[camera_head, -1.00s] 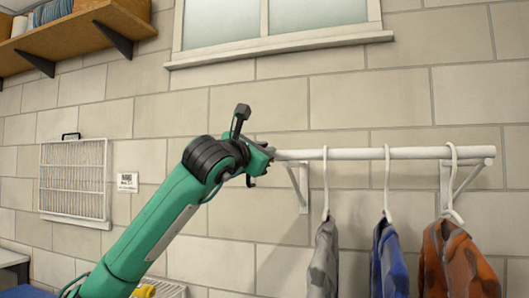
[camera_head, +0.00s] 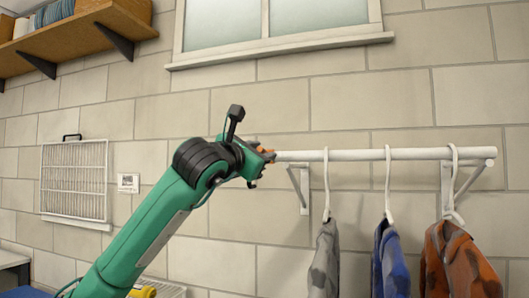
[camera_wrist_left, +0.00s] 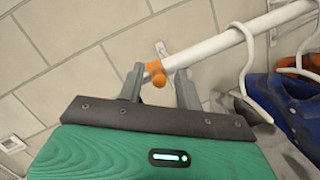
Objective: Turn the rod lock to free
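The rod lock is an orange collar with a round knob (camera_wrist_left: 156,73) at the near end of the white rod (camera_wrist_left: 215,43). In the left wrist view it sits between the two grey fingers of my left gripper (camera_wrist_left: 160,79). The fingers are apart, with a gap to the right of the knob; contact on the left side is unclear. In the head view my left gripper (camera_head: 267,155) is at the left end of the rod (camera_head: 390,154) and largely hides the lock. My right gripper is not in view.
Several garments hang on white hangers along the rod: a grey one (camera_head: 323,262), a blue one (camera_head: 391,262) and an orange-brown one (camera_head: 458,262). White brackets (camera_head: 301,185) hold the rod on the block wall. A wooden shelf (camera_head: 75,38) is at upper left.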

